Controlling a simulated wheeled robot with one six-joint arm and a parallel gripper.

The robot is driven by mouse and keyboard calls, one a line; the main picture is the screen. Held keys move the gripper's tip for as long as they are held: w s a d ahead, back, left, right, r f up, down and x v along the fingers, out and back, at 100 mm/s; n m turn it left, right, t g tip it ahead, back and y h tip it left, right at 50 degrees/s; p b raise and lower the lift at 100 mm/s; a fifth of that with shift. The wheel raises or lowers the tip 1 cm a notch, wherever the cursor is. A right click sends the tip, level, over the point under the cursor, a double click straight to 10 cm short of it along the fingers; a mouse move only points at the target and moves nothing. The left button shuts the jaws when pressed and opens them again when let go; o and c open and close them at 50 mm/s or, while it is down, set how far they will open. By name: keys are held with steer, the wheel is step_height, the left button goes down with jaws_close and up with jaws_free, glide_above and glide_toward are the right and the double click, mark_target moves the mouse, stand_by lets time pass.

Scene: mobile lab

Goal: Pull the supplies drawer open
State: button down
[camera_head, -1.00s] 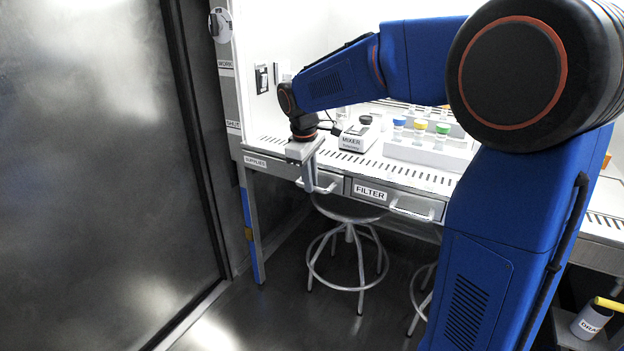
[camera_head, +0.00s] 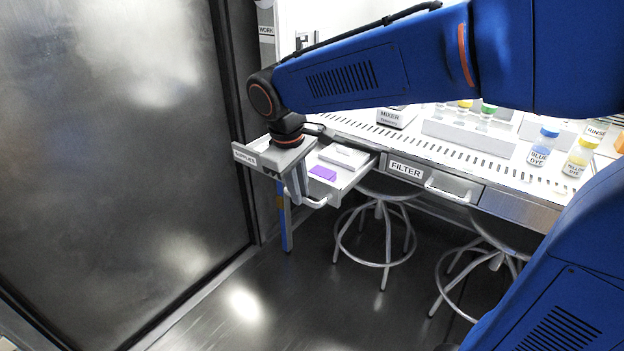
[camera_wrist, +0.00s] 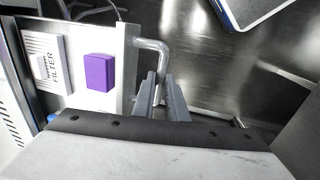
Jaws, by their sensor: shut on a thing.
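The supplies drawer (camera_head: 352,181) stands pulled out from under the bench, with its inside showing in the head view. Its metal handle (camera_head: 317,203) sticks out at the front and also shows as a bent bar in the wrist view (camera_wrist: 160,47). My gripper (camera_head: 299,190) points down at the drawer front, its fingers (camera_wrist: 161,98) shut on the handle. A purple block (camera_head: 322,173) and a white box (camera_head: 344,156) lie in the drawer. In the wrist view the box bears the word FILTER. My wrist hides part of the drawer front.
The closed FILTER drawer (camera_head: 432,180) is to the right. Stools (camera_head: 382,210) stand below the bench. The mixer (camera_head: 394,117) and dye bottles (camera_head: 541,147) are on the bench top. A large metal panel (camera_head: 110,150) stands close on the left; the floor in front is clear.

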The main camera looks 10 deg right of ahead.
steer(key=shift+s+a, duration=0.75)
steer(key=shift+a, duration=0.05)
steer(key=c, duration=1.8)
jaws_free()
steer(key=shift+o, duration=0.2)
step_height(320, 180, up, 17)
steer(key=s+a, duration=0.2)
steer(key=shift+s+a, duration=0.1)
